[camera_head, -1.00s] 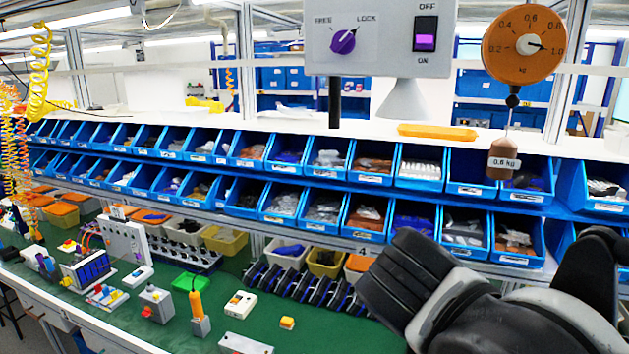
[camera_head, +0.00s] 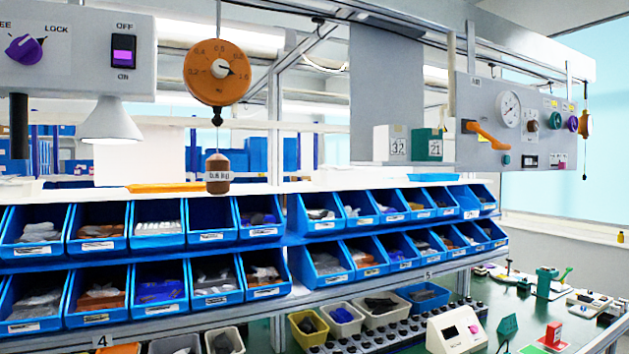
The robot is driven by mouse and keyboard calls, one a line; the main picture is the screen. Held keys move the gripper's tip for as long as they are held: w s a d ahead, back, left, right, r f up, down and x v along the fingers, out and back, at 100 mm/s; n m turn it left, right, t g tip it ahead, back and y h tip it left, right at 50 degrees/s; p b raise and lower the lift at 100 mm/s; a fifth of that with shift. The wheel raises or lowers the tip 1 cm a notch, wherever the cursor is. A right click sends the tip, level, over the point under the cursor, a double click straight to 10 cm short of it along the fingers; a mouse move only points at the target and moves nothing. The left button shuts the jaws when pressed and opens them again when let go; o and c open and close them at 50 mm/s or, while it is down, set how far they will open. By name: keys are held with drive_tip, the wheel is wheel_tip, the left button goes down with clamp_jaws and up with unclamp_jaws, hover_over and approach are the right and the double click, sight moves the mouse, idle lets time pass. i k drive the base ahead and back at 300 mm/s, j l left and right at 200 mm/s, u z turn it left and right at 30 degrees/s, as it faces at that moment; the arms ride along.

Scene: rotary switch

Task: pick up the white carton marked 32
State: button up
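The white carton marked 32 (camera_head: 391,144) stands upright on a narrow ledge in front of a grey panel, right of the picture's middle. A green carton marked 21 (camera_head: 427,145) stands close beside it on the right. The white carton's front face with its label shows and nothing covers it. My gripper is not in the current view, so its distance from the carton cannot be told.
A grey control panel (camera_head: 520,122) with an orange lever (camera_head: 487,136) and gauges is right of the cartons. An orange dial scale (camera_head: 217,72) with a brown weight (camera_head: 218,174) hangs at left. Two rows of blue bins (camera_head: 160,228) run below. The bench shows at lower right.

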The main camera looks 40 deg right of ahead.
sight(391, 140)
drive_tip(key=z, duration=1.85)
